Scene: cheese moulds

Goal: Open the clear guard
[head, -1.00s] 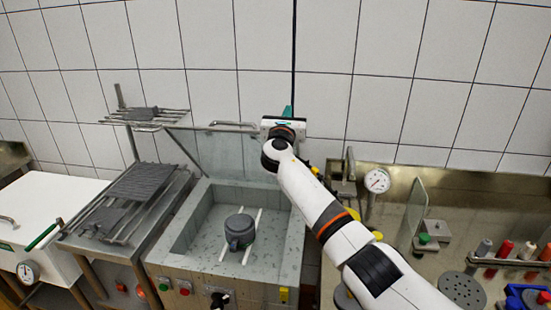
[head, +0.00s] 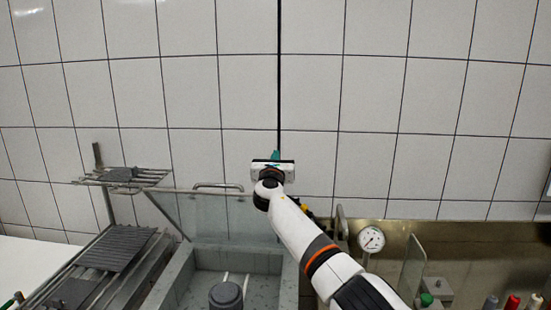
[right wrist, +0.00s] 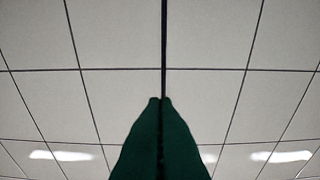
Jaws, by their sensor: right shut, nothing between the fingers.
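The clear guard (head: 218,217) is a see-through panel with a bar handle (head: 218,186) on its top edge. It stands raised at the back of the grey basin (head: 180,280), near the tiled wall. My right gripper (head: 275,155) is above and to the right of the handle, apart from it. Its green fingers are shut and empty, and in the right wrist view (right wrist: 160,100) they point at bare tiles. My left gripper is not in view.
A dark round pot (head: 226,295) stands in the basin. A metal rack with grey grates (head: 113,250) is on the left. On the right are a dial gauge (head: 371,239) and a small clear panel (head: 412,267). The wall above is bare.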

